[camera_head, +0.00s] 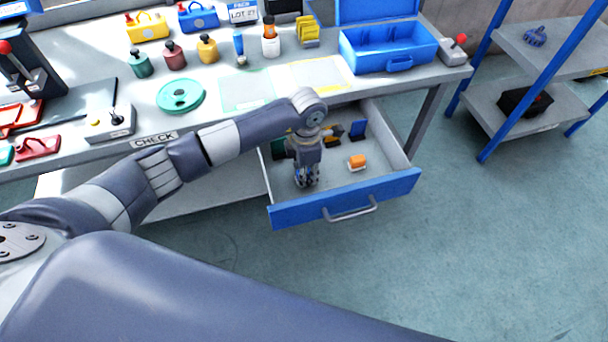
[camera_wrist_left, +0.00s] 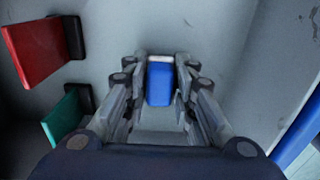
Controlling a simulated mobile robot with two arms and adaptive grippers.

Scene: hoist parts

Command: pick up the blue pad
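My left gripper (camera_head: 307,183) points down into the open drawer (camera_head: 345,205). In the left wrist view the blue pad (camera_wrist_left: 160,84), with a whitish strip at its far end, lies between the two fingers of my left gripper (camera_wrist_left: 161,68). The fingers stand close along both sides of the pad. I cannot tell whether they press on it. In the head view the gripper mostly hides this pad; only small blue bits show at the fingertips. My right gripper is not in view.
A dark blue piece (camera_head: 358,129) stands near the drawer's back. A red piece (camera_wrist_left: 42,50) and a teal piece (camera_wrist_left: 63,121) stand left of the gripper. The workbench above holds an open blue case (camera_head: 390,50).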

